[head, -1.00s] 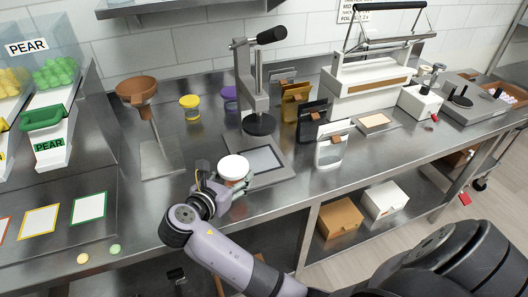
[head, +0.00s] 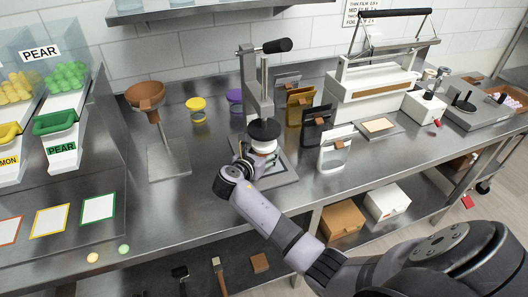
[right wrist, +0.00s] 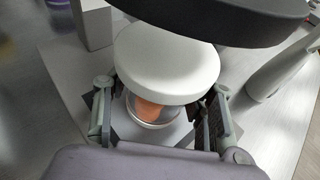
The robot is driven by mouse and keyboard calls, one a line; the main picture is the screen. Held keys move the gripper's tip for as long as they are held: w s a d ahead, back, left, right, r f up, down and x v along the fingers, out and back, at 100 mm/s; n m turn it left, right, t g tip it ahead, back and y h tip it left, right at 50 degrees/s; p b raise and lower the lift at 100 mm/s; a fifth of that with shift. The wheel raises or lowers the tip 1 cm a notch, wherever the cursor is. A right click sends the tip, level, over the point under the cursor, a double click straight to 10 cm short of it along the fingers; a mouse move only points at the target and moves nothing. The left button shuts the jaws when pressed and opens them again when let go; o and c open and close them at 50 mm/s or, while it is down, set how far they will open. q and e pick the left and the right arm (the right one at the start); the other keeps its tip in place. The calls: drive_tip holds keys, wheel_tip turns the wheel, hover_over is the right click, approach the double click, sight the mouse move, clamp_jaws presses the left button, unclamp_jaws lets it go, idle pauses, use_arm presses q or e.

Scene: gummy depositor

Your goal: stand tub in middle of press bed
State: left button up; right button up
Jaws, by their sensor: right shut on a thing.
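The tub (head: 263,147) has a white lid, and clear walls with orange contents show in the right wrist view (right wrist: 152,106). My right gripper (head: 250,163) is shut around its sides. The tub is upright over the press bed (head: 284,174), beneath the round black press head (head: 264,129). In the right wrist view the black head (right wrist: 225,18) overlaps the far edge of the lid. I cannot tell whether the tub's base touches the bed, as the gripper hides it. My left gripper is not in view.
The press column (head: 257,85) rises behind the tub. Standing pouches, including a white one (head: 335,150), are close on the right. A funnel stand (head: 147,97), a yellow-lidded tub (head: 196,109) and a purple-lidded tub (head: 235,99) are left.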

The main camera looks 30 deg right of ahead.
drive_tip(key=shift+f, duration=0.25)
drive_tip(key=shift+f, duration=0.15)
drive_tip(key=o, duration=1.3)
drive_tip(key=shift+c, duration=0.2)
drive_tip(key=shift+r, duration=0.2)
drive_tip(key=b+v, duration=0.1)
drive_tip(key=v, duration=1.1)
drive_tip(key=shift+a+b, duration=0.1)
drive_tip(key=shift+b, duration=0.25)
drive_tip(key=shift+f, duration=0.1)
